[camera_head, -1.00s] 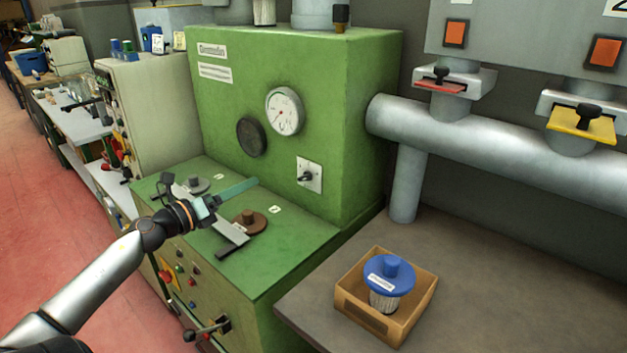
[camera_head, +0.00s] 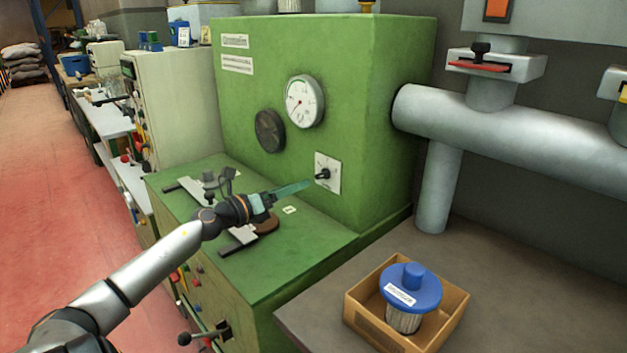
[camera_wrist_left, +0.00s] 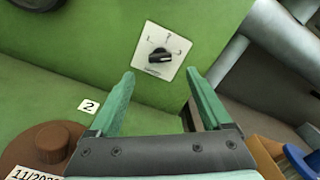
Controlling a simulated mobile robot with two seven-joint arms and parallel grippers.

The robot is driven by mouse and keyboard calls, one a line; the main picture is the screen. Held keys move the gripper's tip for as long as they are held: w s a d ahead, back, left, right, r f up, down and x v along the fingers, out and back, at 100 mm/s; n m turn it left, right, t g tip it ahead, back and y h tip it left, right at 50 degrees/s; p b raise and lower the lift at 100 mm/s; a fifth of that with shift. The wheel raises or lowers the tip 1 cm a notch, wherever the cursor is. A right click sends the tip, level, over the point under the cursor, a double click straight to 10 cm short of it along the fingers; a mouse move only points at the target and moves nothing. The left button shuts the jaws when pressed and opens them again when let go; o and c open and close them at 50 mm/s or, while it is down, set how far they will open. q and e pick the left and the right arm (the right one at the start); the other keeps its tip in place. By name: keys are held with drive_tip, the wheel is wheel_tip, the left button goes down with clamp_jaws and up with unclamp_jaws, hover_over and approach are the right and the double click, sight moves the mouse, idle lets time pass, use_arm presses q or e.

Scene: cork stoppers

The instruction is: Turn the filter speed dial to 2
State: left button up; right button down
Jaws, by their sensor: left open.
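The filter speed dial (camera_head: 323,174) is a small black knob on a white square plate (camera_head: 333,183) on the front of the green machine. In the left wrist view the dial (camera_wrist_left: 160,56) shows between and beyond my fingertips, with scale marks above it that are too small to read surely. My left gripper (camera_head: 308,184) is open and empty, its green fingers pointing at the plate. In the left wrist view the gripper (camera_wrist_left: 161,80) has one finger on each side of the dial, apart from it. My right gripper is not in view.
The green machine (camera_head: 350,60) carries a pressure gauge (camera_head: 305,101) and a dark round disc (camera_head: 269,131). Its ledge bears a brown lid (camera_head: 266,224) below my gripper. A cardboard box (camera_head: 456,309) with a blue-topped filter (camera_head: 412,288) stands on the grey bench at right.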

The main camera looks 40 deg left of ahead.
sight(319, 175)
use_arm(q)
drive_tip(key=shift+w+d, duration=0.2)
drive_tip(key=shift+w, duration=1.6)
drive_tip(key=shift+w+d, duration=0.15)
drive_tip(key=shift+w, duration=1.65)
clamp_jaws()
